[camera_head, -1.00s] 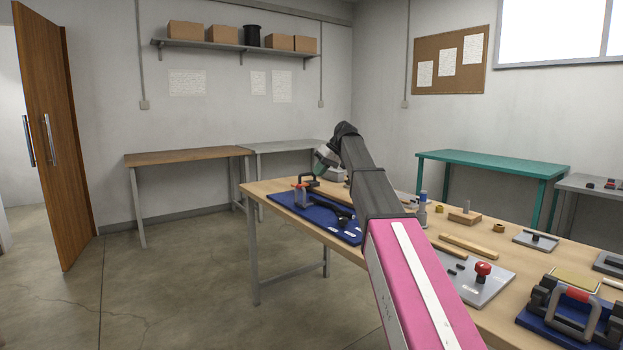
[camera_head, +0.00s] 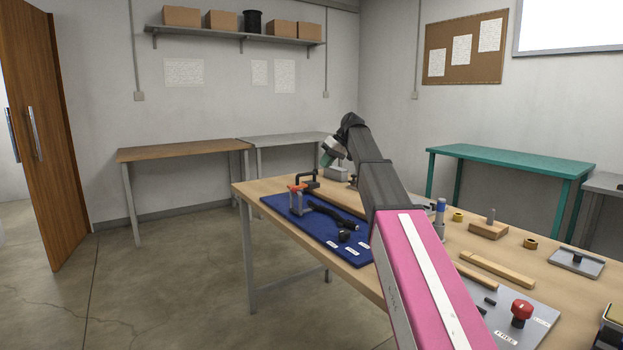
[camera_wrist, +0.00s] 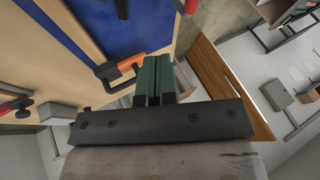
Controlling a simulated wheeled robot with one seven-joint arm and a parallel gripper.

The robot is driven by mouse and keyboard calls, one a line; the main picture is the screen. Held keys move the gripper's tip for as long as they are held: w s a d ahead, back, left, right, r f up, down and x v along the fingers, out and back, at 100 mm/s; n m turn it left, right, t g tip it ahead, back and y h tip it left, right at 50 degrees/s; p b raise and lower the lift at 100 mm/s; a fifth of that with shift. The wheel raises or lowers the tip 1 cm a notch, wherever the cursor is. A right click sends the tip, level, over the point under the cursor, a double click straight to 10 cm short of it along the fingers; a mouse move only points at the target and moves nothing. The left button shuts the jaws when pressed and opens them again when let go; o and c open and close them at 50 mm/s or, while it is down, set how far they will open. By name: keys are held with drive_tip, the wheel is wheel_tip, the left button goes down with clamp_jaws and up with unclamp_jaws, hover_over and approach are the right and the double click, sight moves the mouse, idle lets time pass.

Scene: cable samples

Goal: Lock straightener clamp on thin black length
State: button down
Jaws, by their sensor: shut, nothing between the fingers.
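A straightener clamp (camera_head: 300,195) with an orange-red part and a black handle stands at the far left of a blue board (camera_head: 288,222). Black lengths (camera_head: 343,224) lie on the board beside it; I cannot tell which is the thin one. My gripper (camera_head: 326,160) is above the far end of the table, behind the clamp in the head view. In the wrist view my gripper (camera_wrist: 153,66) shows dark green fingers shut together and empty. The orange and black handle (camera_wrist: 122,70) shows just left of the fingers, with the blue board (camera_wrist: 110,22) behind; contact cannot be told.
The wooden table (camera_head: 470,245) also carries a grey plate with a red knob (camera_head: 521,312), wooden bars (camera_head: 497,269), a wooden block with a peg (camera_head: 489,229) and a small grey tray (camera_head: 575,263). Open floor (camera_head: 180,280) lies left of the table.

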drive_tip(key=s+a+f, duration=0.1)
drive_tip(key=a+f, duration=0.7)
drive_tip(key=shift+s+a+f, duration=0.3)
drive_tip(key=shift+s+f, duration=0.05)
drive_tip(key=shift+s, duration=0.05)
drive_tip(key=shift+s+a+r+n+t+h, duration=0.15)
drive_tip(key=shift+s+a+t+h, duration=0.15)
drive_tip(key=shift+s+a+h, duration=0.15)
drive_tip(key=shift+s+a+r+n+t+h, duration=0.15)
drive_tip(key=shift+s+a+t+h, duration=0.15)
drive_tip(key=shift+a+h, duration=0.25)
drive_tip(key=s+a+f+n+t+h, duration=0.1)
drive_tip(key=s+a+f+t+h, duration=0.4)
drive_tip(key=a+h, duration=0.2)
drive_tip(key=shift+s+a+n, duration=0.25)
drive_tip(key=shift+a+n, duration=0.05)
drive_tip(key=shift+a, duration=0.2)
